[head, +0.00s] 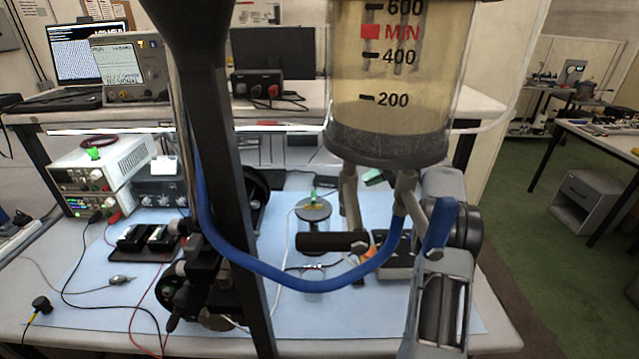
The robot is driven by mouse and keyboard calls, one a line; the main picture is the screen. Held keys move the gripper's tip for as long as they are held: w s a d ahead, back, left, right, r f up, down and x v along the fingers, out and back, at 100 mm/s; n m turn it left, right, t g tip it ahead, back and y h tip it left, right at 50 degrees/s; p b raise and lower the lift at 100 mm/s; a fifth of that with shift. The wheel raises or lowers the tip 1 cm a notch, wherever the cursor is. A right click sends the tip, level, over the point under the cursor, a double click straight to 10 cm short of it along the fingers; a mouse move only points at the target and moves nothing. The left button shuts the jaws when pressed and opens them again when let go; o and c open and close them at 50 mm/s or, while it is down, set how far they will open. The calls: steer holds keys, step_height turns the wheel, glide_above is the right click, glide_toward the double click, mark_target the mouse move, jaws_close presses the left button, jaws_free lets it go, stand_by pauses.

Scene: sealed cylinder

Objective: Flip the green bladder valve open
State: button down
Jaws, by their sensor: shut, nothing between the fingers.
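A small green piece (313,196) stands up from the top of a small cylinder with a dark rim (313,211) on the blue mat. It is too small to tell whether this is the bladder valve, or how its lever is turned. A large clear cylinder (395,85) with a scale and a red MIN mark hangs close in front. A black bar handle (328,242) and a blue lever (438,228) sit below its two outlet pipes.
A blue hose (300,284) sags between a black post (235,170) and the cylinder's right outlet. Instruments (95,175) with another green piece (93,153) stand at the left. Thin cables cross the blue mat (100,260).

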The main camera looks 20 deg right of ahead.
mark_target(325, 201)
steer(key=shift+w, duration=0.25)
steer(key=shift+a, duration=0.2)
steer(key=shift+a+r+p+x, duration=0.15)
steer(key=shift+r+p+x, duration=0.2)
steer(key=shift+x, duration=1.85)
steer(key=shift+a+r+p+x, duration=0.2)
steer(key=shift+p+x, duration=0.25)
steer(key=shift+x, duration=1.75)
steer(key=shift+a+r+p+x, duration=0.15)
steer(key=shift+r+p+x, duration=0.2)
steer(key=shift+x, duration=1.85)
steer(key=shift+w, duration=0.1)
